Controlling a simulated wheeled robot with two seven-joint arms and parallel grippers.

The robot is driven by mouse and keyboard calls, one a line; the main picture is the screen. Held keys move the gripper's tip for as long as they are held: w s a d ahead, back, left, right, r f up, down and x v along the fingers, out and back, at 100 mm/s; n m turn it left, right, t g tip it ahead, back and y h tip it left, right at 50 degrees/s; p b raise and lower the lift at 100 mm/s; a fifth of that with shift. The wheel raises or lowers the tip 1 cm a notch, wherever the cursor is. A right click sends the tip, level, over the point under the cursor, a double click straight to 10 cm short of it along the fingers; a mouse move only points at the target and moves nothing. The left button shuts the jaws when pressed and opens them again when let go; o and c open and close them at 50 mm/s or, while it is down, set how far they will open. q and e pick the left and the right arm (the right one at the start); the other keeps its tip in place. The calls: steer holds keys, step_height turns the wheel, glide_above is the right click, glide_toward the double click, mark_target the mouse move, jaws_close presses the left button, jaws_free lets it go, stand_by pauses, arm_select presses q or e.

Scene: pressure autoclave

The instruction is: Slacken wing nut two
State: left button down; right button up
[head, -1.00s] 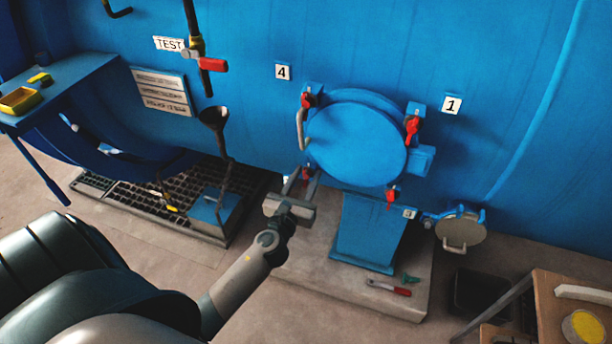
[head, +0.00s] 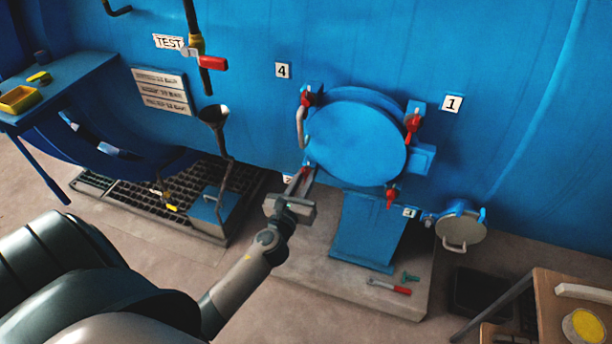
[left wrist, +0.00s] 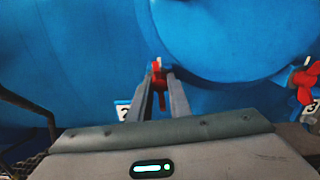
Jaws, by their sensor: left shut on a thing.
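The round blue door (head: 356,138) of the autoclave is shut, with red wing nuts around its rim. Wing nut two (left wrist: 157,70) is at the lower left of the door, beside the label 2 (left wrist: 122,110). My left gripper (head: 302,180) reaches up to it from below. In the left wrist view the fingers (left wrist: 160,85) are closed on the red wing nut, which is partly hidden between them. Other red wing nuts show at the upper left (head: 308,97), upper right (head: 412,124) and lower right (head: 391,194). My right gripper is not in view.
A pale door handle (head: 300,128) is just above my left gripper. A blue pedestal (head: 366,232) stands below the door, with a red-handled tool (head: 390,287) on the plinth. A small round hatch (head: 461,230) is at the right. A wooden table (head: 560,300) is at the lower right.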

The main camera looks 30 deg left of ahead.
arm_select(q)
steer(key=n, duration=0.7)
steer(key=shift+d+n+b, duration=0.1)
steer(key=shift+n+b, duration=0.3)
steer(key=n, duration=0.3)
steer(key=shift+n, duration=0.3)
steer(key=n, duration=0.3)
steer(key=shift+r+n, duration=0.1)
steer(key=shift+n, duration=0.2)
steer(key=n+p, duration=0.1)
steer(key=n, duration=0.5)
steer(key=n+p, duration=0.1)
steer(key=n, duration=0.3)
steer(key=shift+r, duration=0.1)
steer(key=shift+n+p, duration=0.3)
steer(key=shift+n, duration=1.4)
